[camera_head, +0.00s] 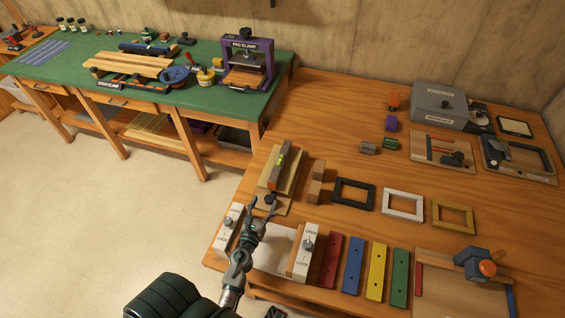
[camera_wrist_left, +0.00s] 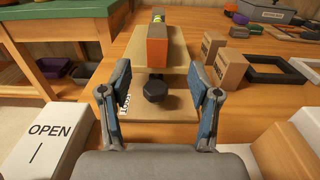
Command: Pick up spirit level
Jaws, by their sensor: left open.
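The spirit level (camera_head: 281,163) lies lengthwise on a wooden fixture (camera_head: 266,180) near the left edge of the wooden bench. It has a yellow-green vial on top. In the left wrist view the level (camera_wrist_left: 157,46) shows its orange end facing me, ahead of the fingers, and a black knob (camera_wrist_left: 156,88) on the fixture sits nearer. My left gripper (camera_head: 262,208) is open and empty, at the near end of the fixture and short of the level. In the left wrist view its fingers (camera_wrist_left: 157,97) stand apart on either side of the knob. My right gripper is not seen.
White OPEN/LOCK blocks (camera_head: 228,228) (camera_head: 307,250) flank my left forearm. Small wooden blocks (camera_head: 316,181) stand right of the fixture, then a black frame (camera_head: 353,183). Coloured bars (camera_head: 353,266) lie at the front. A green-topped bench (camera_head: 70,72) stands left.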

